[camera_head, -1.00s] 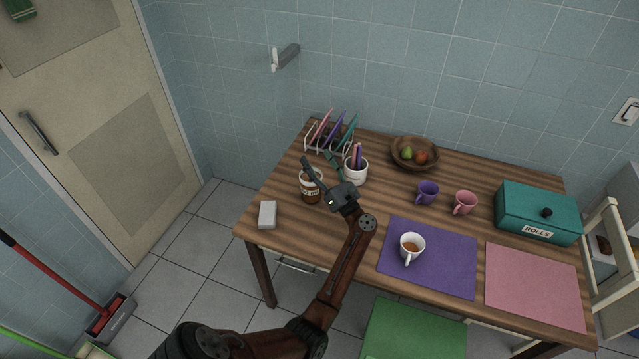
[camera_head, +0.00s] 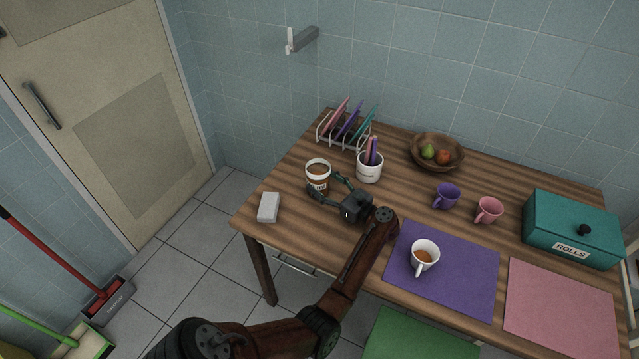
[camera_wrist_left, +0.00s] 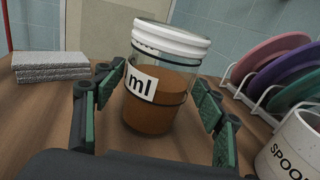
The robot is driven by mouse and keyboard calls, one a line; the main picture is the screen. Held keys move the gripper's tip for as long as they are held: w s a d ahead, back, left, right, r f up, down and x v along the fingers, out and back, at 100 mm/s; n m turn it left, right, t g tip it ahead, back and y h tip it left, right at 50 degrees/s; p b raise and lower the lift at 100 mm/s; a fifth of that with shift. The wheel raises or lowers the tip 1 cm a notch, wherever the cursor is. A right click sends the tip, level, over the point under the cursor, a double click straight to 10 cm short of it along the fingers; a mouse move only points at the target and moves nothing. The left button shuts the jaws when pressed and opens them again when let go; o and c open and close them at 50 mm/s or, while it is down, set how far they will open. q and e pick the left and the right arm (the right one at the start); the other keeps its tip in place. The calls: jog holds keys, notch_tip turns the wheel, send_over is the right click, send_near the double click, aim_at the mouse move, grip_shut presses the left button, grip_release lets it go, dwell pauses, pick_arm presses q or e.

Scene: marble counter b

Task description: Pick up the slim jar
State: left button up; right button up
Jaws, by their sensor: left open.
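The slim jar (camera_head: 318,174) is a clear jar with a white lid, brown contents and a white label. It stands upright on the wooden table near its left side. My left gripper (camera_head: 327,187) is open, low over the table, at the jar's near side. In the left wrist view the jar (camera_wrist_left: 160,85) stands between the two open green-padded fingers (camera_wrist_left: 155,115), leaning in the picture because the camera is tilted. A gap shows on each side, so neither finger visibly grips it. My right gripper is not in view.
A white spoon pot (camera_head: 369,167) stands just right of the jar, with a plate rack (camera_head: 345,143) behind. A grey-white block (camera_head: 268,207) lies to the left. A fruit bowl (camera_head: 436,153), mugs and a teal rolls box (camera_head: 570,230) are farther right.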

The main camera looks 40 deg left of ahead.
pick_arm(q)
jog(key=a, duration=0.3)
jog(key=shift+a, duration=0.2)
jog(key=a, duration=0.3)
jog(key=shift+a+r+b, duration=0.15)
jog(key=shift+a+b, duration=0.15)
jog(key=shift+b, duration=0.1)
jog(key=shift+a, duration=0.45)
jog(key=shift+c, duration=0.5)
jog(key=c, duration=0.3)
jog(key=shift+r, duration=0.1)
grip_shut()
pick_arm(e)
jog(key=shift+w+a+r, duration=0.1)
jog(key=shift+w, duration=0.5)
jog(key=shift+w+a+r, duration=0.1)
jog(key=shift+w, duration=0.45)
